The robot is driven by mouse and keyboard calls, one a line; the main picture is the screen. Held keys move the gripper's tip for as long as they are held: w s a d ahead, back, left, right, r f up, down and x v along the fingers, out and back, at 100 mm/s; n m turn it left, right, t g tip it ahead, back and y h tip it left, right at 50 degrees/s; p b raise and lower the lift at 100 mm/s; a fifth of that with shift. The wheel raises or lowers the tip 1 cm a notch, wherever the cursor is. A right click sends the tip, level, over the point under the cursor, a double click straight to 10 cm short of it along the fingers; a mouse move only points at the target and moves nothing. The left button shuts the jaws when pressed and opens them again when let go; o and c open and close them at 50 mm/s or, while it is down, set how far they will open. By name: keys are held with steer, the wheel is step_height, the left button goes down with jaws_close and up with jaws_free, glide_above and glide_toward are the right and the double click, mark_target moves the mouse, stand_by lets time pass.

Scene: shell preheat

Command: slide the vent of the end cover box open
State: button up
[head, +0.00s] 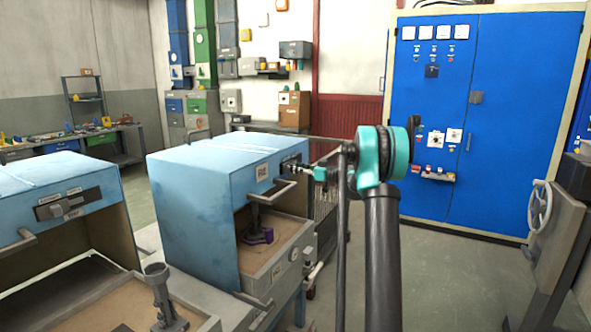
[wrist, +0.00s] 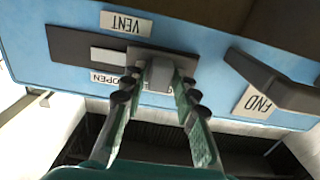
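The end cover box (head: 200,200) is a blue box with an END label (wrist: 257,103) on its front. In the wrist view its face shows upside down. A VENT label (wrist: 126,22) sits above a dark vent plate (wrist: 70,45) with a grey slider knob (wrist: 160,74). The knob is toward the right end of the plate in that view. An OPEN label (wrist: 104,78) is left of the knob. My gripper (wrist: 159,80) is open, with one fingertip on each side of the knob; contact is unclear. In the head view, my gripper (head: 312,172) reaches the box's front.
A bar handle (wrist: 275,82) sticks out of the box face beside the knob. Below it is an open chamber with a tray (head: 285,240). A similar blue box (head: 55,190) stands at left. A blue cabinet (head: 480,120) stands behind right, with a handwheel (head: 540,207) nearer.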

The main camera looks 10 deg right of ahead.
mark_target(294, 161)
jaws_close()
steer(key=w+d, duration=0.1)
steer(key=w, duration=0.1)
steer(key=w+d, duration=0.3)
steer(key=w, duration=0.1)
steer(key=shift+d, duration=0.2)
steer(key=shift+o, duration=2.1)
jaws_free()
steer(key=v, duration=1.2)
